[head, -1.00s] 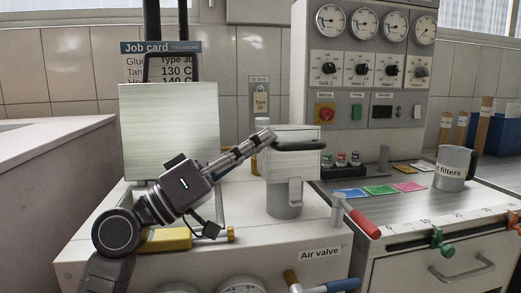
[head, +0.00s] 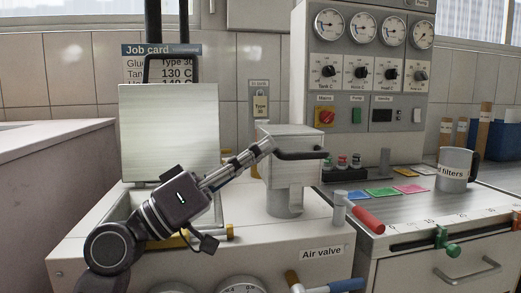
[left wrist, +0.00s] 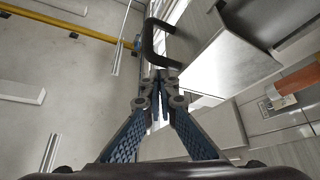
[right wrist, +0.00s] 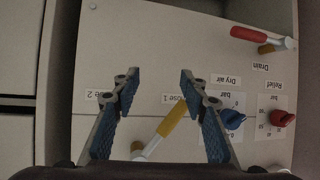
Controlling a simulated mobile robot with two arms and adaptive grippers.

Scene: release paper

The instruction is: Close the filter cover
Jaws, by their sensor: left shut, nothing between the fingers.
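The filter cover (head: 292,162) is a pale grey boxy piece with a black bar handle (head: 300,154), on top of a grey cylinder (head: 284,202) behind the air valve. My left gripper (head: 268,143) is shut and empty. Its tips are at the upper left of the cover in the head view; whether they touch it I cannot tell. The left wrist view shows the closed fingertips (left wrist: 158,78) beside a black handle (left wrist: 158,42). My right gripper (right wrist: 160,72) is open and empty above a panel with labelled valves; it is outside the head view.
A large pale panel (head: 170,132) stands upright behind my left arm.

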